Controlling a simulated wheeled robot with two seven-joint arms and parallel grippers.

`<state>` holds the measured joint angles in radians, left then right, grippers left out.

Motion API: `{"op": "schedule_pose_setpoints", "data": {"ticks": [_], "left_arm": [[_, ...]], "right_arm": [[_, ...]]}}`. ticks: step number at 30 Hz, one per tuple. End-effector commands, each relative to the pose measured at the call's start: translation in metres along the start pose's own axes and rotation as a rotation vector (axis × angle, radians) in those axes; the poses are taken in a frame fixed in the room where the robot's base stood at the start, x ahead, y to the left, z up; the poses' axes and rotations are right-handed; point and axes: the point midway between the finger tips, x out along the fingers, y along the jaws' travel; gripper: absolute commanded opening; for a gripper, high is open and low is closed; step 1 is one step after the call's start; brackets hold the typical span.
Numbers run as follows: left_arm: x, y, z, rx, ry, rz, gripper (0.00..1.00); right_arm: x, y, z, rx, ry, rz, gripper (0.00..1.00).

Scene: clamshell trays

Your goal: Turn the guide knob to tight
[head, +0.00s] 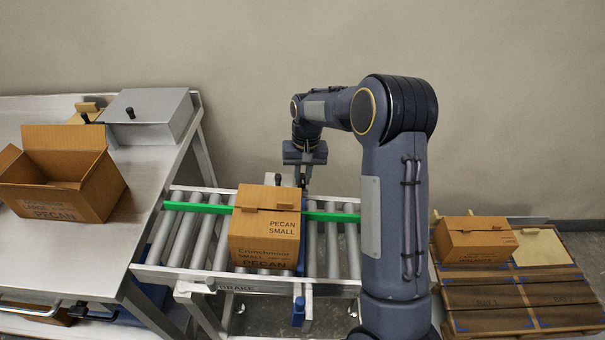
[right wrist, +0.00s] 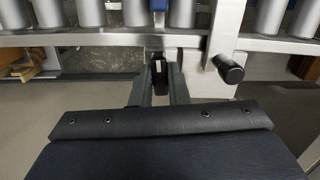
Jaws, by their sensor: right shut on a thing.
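The guide knob (right wrist: 159,72) is a small dark piece with a pale mark, at the far side of the roller conveyor in the right wrist view. My right gripper (right wrist: 160,88) is shut on it, one finger on each side. In the head view my right gripper (head: 304,178) reaches down behind the carton, and the knob is mostly hidden there. I cannot read any tight or loose marking. The green guide rail (head: 333,216) runs across the rollers, partly behind the carton. My left gripper is not in view.
A closed pecan carton (head: 264,250) sits on the rollers (head: 205,240). A black handle (right wrist: 228,68) stands close beside my right gripper. An open carton (head: 65,200) is on the left metal table (head: 150,185). Another carton (head: 474,245) rests on the pallet (head: 560,300) at right.

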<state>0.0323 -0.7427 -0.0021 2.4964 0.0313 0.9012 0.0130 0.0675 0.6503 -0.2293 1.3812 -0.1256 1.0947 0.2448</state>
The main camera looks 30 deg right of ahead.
Motion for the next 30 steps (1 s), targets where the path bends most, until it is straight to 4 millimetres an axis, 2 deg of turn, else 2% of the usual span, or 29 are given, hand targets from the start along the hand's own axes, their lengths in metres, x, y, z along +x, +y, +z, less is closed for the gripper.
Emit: {"op": "schedule_pose_setpoints", "data": {"ticks": [9, 25, 26, 30], "left_arm": [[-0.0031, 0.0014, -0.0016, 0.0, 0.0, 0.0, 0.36], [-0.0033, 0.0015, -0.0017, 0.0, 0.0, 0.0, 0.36], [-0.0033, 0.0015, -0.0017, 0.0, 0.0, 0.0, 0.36], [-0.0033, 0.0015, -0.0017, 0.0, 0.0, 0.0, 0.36]], "right_arm": [[-0.0016, -0.0001, -0.0011, 0.111, 0.005, -0.01, 0.0], [-0.0015, 0.0, -0.0015, 0.132, 0.006, -0.012, 0.0], [-0.0015, 0.0, -0.0014, 0.132, 0.006, -0.012, 0.18], [-0.0011, 0.0001, -0.001, 0.131, 0.004, -0.012, 0.36]]}}
